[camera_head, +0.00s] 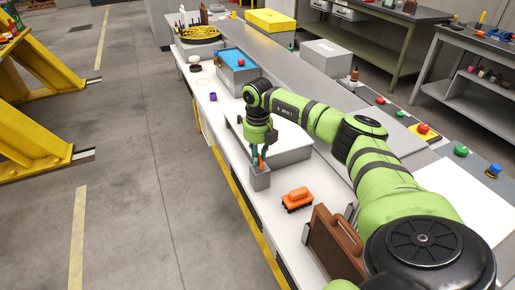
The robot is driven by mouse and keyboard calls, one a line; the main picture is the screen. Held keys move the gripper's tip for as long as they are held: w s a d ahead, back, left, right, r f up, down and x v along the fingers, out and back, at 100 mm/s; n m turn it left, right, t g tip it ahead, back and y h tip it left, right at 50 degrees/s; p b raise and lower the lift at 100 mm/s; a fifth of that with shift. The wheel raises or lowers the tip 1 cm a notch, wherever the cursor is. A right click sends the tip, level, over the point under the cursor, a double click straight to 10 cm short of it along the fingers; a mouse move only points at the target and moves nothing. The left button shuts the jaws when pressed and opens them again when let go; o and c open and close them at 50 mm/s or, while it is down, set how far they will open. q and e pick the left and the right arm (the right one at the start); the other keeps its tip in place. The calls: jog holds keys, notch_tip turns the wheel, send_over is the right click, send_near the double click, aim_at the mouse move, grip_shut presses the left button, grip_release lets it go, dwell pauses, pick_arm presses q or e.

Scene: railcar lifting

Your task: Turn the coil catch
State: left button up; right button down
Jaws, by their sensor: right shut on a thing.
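My right gripper (261,158) points down over a small grey block (259,179) at the bench's front edge. Its fingers are shut on a small orange piece (262,163) at the top of the block. This piece may be the coil catch, but it is too small and too covered by the fingers to be sure. Its turn angle cannot be told. An orange railcar-like toy (297,198) with dark wheels stands on the white bench to the right of the block. My left gripper is not in view.
A brown case (334,243) stands nearer on the bench. A blue-topped grey box (234,77) and a purple cup (213,97) are farther back. Red, green and blue buttons (461,150) line the right side.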

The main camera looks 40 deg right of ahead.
jog(key=shift+r+m, duration=0.1)
jog(key=shift+m, duration=0.3)
jog(key=c, duration=1.1)
grip_release()
jog(key=shift+c, duration=0.2)
notch_tip(320, 180, up, 12)
